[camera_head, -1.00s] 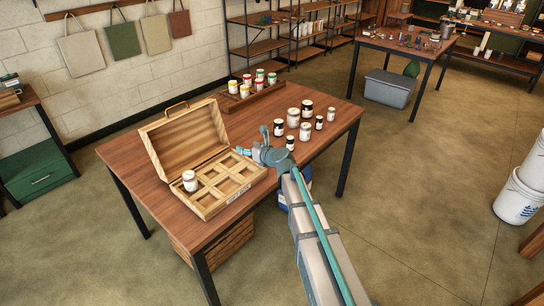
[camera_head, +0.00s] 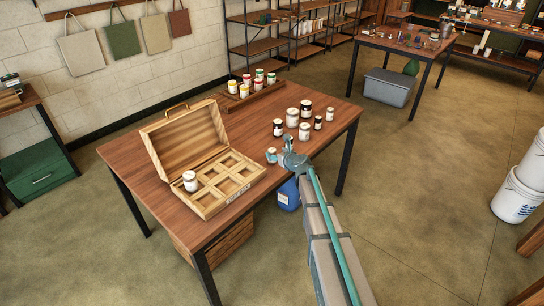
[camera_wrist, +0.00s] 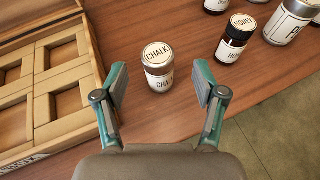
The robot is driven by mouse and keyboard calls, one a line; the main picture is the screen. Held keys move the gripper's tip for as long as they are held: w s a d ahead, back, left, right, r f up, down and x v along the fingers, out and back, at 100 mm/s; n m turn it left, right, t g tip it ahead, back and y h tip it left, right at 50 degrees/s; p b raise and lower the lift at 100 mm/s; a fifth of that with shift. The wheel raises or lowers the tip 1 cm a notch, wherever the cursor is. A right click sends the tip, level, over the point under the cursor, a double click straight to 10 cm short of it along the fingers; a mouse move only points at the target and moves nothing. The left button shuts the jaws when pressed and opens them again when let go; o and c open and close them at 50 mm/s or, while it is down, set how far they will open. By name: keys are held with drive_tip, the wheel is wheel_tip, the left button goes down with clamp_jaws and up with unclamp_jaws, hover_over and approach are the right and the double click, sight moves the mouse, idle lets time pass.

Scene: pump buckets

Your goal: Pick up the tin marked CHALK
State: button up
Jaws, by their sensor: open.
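The tin marked CHALK (camera_wrist: 159,68) stands upright on the wooden table, with a pale lid and a white label. In the wrist view it is centred just beyond and between my fingertips, without visible contact. My gripper (camera_wrist: 160,86) is open and empty, a finger to each side of the tin's line.
A black-lidded HONEY jar (camera_wrist: 232,39) stands close to the right of the tin, with more jars behind. An open compartmented wooden box (camera_head: 207,204) lies to the left, a white tin (camera_head: 190,180) in one compartment. A rack of jars (camera_head: 254,97) stands at the back.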

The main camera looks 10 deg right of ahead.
sight(274, 152)
drive_tip(key=p+x, duration=0.1)
drive_tip(key=x, duration=0.4)
drive_tip(key=shift+f+p, duration=0.1)
drive_tip(key=shift+p, duration=0.3)
drive_tip(key=c, duration=1.2)
drive_tip(key=shift+c, duration=0.3)
